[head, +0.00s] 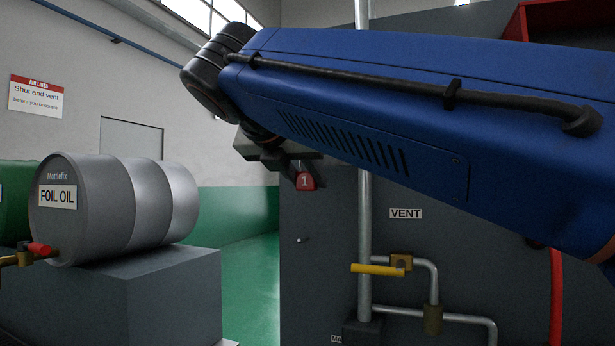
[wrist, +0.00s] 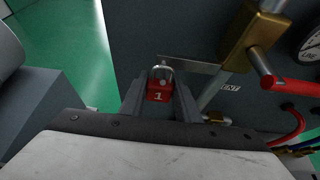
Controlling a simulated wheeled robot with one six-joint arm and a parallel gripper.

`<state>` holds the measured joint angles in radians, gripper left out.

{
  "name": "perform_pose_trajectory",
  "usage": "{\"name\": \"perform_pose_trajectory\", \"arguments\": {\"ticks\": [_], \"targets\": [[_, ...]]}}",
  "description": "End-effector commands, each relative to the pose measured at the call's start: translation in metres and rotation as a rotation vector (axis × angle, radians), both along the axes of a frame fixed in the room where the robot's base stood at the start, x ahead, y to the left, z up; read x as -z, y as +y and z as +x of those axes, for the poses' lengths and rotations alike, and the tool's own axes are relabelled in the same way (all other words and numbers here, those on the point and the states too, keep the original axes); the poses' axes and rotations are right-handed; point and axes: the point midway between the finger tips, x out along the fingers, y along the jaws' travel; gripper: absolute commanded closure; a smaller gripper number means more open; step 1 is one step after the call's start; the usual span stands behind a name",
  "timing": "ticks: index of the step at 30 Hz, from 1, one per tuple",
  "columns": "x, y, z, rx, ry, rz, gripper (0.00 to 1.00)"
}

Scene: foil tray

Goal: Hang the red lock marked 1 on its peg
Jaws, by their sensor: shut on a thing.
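The red lock marked 1 (head: 305,181) hangs in front of the dark grey panel in the head view. I cannot make out that peg clearly in the wrist view.
A valve with a yellow handle (head: 377,269) and grey pipes stand right of the peg, under the VENT label (head: 406,213). A grey oil drum (head: 110,211) lies on a block at left. A brass valve (wrist: 252,38) with a red handle is near in the wrist view.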

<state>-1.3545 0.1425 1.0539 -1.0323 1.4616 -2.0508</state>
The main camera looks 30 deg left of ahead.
Motion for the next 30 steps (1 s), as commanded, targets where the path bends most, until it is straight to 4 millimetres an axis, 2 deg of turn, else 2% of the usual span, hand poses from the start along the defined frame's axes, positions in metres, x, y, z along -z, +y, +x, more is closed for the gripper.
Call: {"name": "perform_pose_trajectory", "arguments": {"ticks": [10, 11, 12, 13, 23, 26, 30], "targets": [[0.0, 0.0, 0.0, 0.0, 0.0, 0.0, 0.94], [0.0, 0.0, 0.0, 0.0, 0.0, 0.0, 0.64], [0.0, 0.0, 0.0, 0.0, 0.0, 0.0, 0.54], [0.0, 0.0, 0.0, 0.0, 0.0, 0.0, 0.49], [-0.001, 0.0, -0.002, -0.001, 0.0, 0.0, 0.49], [-0.004, 0.0, -0.008, -0.003, -0.001, 0.001, 0.49], [-0.013, -0.002, -0.027, -0.005, 0.0, 0.002, 0.49]]}}
